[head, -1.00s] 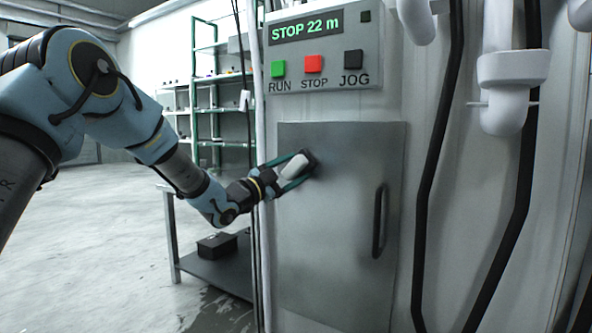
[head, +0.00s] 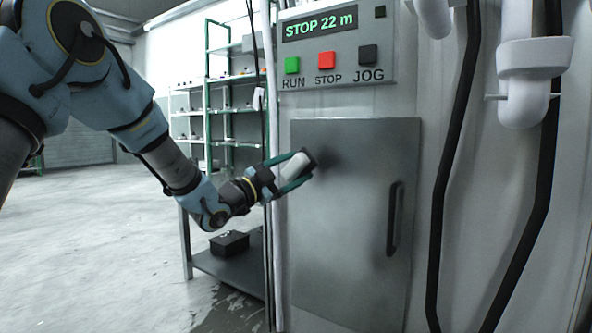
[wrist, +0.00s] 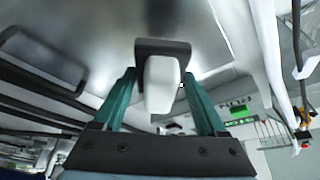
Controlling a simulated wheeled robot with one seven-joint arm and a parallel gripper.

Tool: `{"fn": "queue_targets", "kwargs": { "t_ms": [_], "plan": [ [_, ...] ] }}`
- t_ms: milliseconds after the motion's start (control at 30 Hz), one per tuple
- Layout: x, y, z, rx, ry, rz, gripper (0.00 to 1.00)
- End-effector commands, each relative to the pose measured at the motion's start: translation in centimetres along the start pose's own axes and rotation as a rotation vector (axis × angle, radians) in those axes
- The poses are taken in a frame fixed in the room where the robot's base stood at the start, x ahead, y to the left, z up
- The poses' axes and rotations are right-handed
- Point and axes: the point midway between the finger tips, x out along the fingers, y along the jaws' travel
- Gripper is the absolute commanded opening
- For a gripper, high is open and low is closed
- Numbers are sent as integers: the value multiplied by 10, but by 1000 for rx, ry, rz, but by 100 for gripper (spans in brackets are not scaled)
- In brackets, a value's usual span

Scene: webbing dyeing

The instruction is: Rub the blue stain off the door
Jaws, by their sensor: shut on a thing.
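The grey metal door (head: 350,250) with a dark vertical handle (head: 394,218) is in the middle of the head view. My gripper (head: 296,168) is at its upper left, shut on a white block with a dark pad (head: 293,166). The block and pad also show between the green fingers in the wrist view (wrist: 162,85), with the door (wrist: 105,50) behind. I cannot tell whether the pad touches the door.
A control panel (head: 335,50) with green, red and black buttons is above the door. Black hoses (head: 452,150) and white pipes (head: 525,90) are to the right. A low table (head: 240,272) holding a black box (head: 229,243) stands at left, before green shelving.

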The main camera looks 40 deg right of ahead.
Motion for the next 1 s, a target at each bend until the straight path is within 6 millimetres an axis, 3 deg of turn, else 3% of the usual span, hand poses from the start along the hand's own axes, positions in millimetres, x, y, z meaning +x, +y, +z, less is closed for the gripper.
{"fn": "queue_targets", "kwargs": {
  "t_ms": [167,500,800,900,1000],
  "plan": [
    [-2,0,-1,0,0,0,14],
    [-26,0,-11,0,0,0,14],
    [-28,0,-11,0,0,-1,14],
    [-30,-2,-1,3,-15,-12,14],
    [-38,-5,28,14,-56,-44,14]
  ]
}}
